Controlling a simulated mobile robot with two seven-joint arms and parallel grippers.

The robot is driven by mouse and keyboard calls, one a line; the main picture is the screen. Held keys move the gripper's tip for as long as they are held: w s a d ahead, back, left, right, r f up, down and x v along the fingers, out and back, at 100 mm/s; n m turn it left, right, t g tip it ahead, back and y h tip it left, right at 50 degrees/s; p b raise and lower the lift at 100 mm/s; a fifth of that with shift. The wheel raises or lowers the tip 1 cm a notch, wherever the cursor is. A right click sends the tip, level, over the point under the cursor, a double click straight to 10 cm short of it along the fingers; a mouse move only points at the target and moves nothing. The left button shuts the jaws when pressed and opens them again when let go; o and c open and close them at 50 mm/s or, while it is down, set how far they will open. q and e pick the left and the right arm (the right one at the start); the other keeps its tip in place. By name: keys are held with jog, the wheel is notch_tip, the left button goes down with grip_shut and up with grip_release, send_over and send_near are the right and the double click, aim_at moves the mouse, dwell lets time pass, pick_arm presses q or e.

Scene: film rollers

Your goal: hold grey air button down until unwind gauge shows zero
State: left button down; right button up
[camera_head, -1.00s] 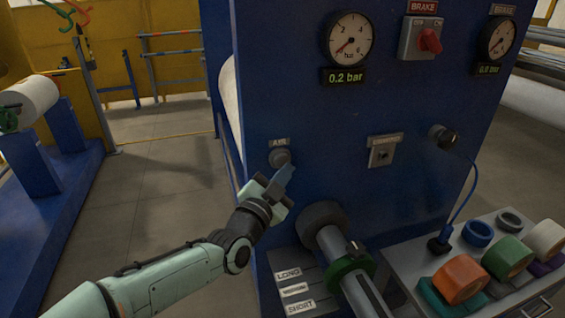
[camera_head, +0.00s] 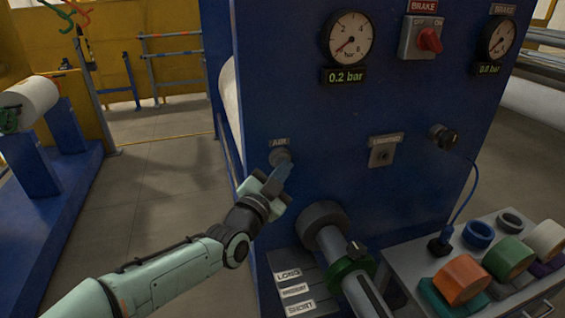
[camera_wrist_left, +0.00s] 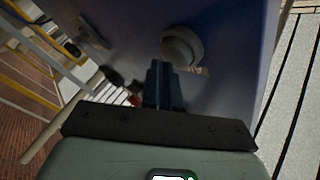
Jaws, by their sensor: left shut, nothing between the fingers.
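The grey air button (camera_head: 280,156) sits under an AIR label on the blue machine panel (camera_head: 330,130). My left gripper (camera_head: 286,168) is shut and empty, its blue fingertips right at the button's lower edge. In the left wrist view the round button (camera_wrist_left: 182,45) is just beyond the shut fingertips (camera_wrist_left: 164,64). I cannot tell whether they touch it or whether it is pressed in. The left gauge (camera_head: 351,38) has its needle near zero, and its display (camera_head: 345,76) reads 0.2 bar. Its label is out of frame. My right gripper is not in view.
A red brake switch (camera_head: 428,40) and a second gauge (camera_head: 501,40) reading about 0.0 bar are to the right. A shaft (camera_head: 345,262) sticks out below. Tape rolls (camera_head: 460,280) lie on a grey cabinet.

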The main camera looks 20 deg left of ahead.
pick_arm(q)
jog(key=shift+w+a, duration=0.25)
jog(key=shift+w, duration=0.05)
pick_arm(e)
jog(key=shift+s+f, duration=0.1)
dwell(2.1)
pick_arm(q)
jog(key=shift+s, duration=0.1)
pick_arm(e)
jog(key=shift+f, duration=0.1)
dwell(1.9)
pick_arm(q)
jog(key=shift+s+d+b, duration=0.55)
jog(key=shift+s+b, duration=0.05)
jog(key=shift+s, duration=0.1)
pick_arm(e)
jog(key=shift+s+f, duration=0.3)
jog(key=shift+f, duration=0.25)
pick_arm(q)
jog(key=s+d, duration=0.1)
jog(key=s, duration=0.1)
jog(key=s+d, duration=0.1)
jog(key=s, duration=0.1)
jog(key=shift+d+b, duration=0.35)
jog(key=shift+d, duration=0.05)
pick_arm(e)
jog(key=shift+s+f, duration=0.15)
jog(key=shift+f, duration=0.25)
